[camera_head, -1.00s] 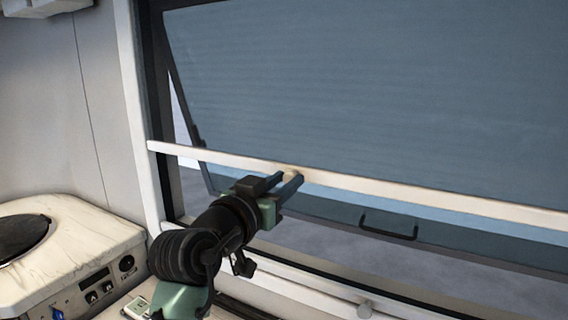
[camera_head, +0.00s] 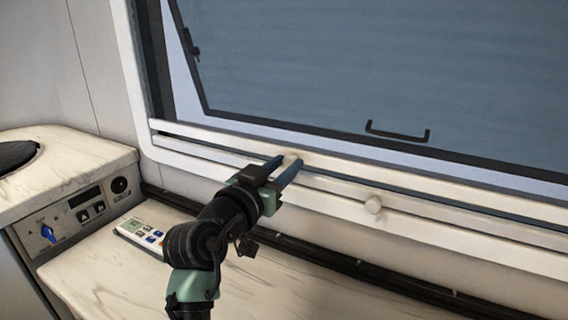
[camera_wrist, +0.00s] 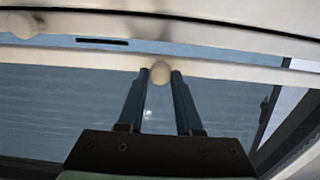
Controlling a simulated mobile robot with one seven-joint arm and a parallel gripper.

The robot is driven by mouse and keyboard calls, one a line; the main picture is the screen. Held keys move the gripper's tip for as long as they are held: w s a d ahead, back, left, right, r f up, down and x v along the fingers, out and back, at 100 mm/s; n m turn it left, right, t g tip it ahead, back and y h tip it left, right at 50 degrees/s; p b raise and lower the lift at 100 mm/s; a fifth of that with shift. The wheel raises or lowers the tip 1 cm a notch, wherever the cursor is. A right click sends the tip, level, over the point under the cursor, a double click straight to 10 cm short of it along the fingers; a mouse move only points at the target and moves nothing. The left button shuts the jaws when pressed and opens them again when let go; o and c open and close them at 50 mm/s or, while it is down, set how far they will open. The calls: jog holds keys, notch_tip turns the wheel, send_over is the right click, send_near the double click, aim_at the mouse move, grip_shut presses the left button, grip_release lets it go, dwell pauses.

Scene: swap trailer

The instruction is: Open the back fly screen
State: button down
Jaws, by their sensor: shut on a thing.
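The fly screen's white horizontal bar (camera_head: 430,190) runs across the window low down, just above a second white bar at the sill. My gripper (camera_head: 286,161) is shut on the round white knob (camera_wrist: 160,73) of the upper bar. In the wrist view, the knob sits between the two blue fingertips. The lower bar carries another round knob (camera_head: 373,204), to the right of my gripper and free of it. Beyond the bars, the tilted window pane (camera_head: 380,70) with a dark handle (camera_head: 398,132) fills most of the opening.
A pale worktop (camera_head: 120,265) lies below the window, with a remote control (camera_head: 143,235) on it. At the left stands a raised unit with a control panel (camera_head: 90,208) and a dark round top. A black ledge strip runs under the sill.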

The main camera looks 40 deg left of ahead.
jog(key=c, duration=0.6)
grip_release()
jog(key=v, duration=1.3)
jog(key=shift+d+p, duration=0.1)
jog(key=shift+p, duration=0.2)
